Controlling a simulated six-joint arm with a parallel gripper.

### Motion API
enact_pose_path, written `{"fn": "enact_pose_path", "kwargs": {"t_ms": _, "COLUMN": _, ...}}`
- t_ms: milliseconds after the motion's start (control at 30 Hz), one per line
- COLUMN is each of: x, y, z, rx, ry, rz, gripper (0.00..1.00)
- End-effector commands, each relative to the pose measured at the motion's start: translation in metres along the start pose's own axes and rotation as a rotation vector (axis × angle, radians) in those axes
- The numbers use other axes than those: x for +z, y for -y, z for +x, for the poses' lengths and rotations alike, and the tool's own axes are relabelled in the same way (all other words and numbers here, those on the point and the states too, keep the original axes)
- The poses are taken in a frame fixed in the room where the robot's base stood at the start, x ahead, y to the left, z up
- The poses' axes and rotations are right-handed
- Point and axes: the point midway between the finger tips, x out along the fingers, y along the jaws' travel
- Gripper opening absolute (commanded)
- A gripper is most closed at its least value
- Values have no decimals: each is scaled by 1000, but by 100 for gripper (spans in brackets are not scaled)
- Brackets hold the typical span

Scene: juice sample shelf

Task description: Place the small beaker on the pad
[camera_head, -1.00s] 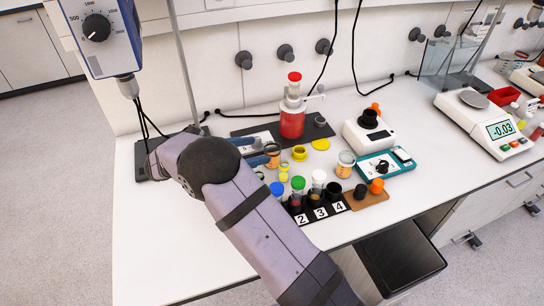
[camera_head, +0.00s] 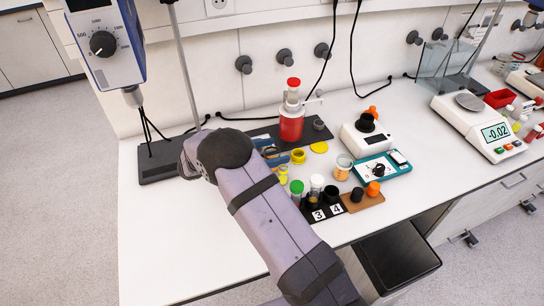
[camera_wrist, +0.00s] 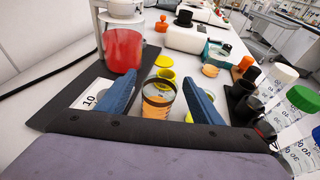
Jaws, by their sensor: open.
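The small beaker (camera_wrist: 158,98), clear with an orange band, stands between my gripper's blue fingers in the wrist view. I cannot tell whether either finger touches it. My gripper (camera_wrist: 158,100) is open. In the head view, my arm hides that beaker, and a blue finger (camera_head: 277,158) shows beyond the wrist. A dark flat pad (camera_head: 262,131) lies under the red dispenser bottle at the back. It also shows at the left in the wrist view (camera_wrist: 65,98), with a white card marked 10 (camera_wrist: 92,95) on it.
A second orange-marked beaker (camera_head: 343,167) stands to the right. The red bottle (camera_head: 291,126) is behind the gripper. Yellow lids (camera_head: 318,147) lie nearby. A rack of capped tubes (camera_head: 318,213) stands in front.

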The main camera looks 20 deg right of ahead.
Motion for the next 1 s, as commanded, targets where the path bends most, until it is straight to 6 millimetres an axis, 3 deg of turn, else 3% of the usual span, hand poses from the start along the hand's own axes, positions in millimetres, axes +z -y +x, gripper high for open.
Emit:
{"fn": "enact_pose_path", "kwargs": {"t_ms": 167, "x": 0, "y": 0, "z": 0, "rx": 0, "ry": 0, "rz": 0, "gripper": 58}}
{"fn": "enact_pose_path", "kwargs": {"t_ms": 333, "x": 0, "y": 0, "z": 0, "rx": 0, "ry": 0, "rz": 0, "gripper": 17}}
{"fn": "enact_pose_path", "kwargs": {"t_ms": 400, "x": 0, "y": 0, "z": 0, "rx": 0, "ry": 0, "rz": 1, "gripper": 11}}
{"fn": "enact_pose_path", "kwargs": {"t_ms": 767, "x": 6, "y": 0, "z": -2, "rx": 0, "ry": 1, "rz": 4, "gripper": 11}}
{"fn": "enact_pose_path", "kwargs": {"t_ms": 1000, "x": 35, "y": -1, "z": -11, "rx": 1, "ry": -1, "rz": 7, "gripper": 11}}
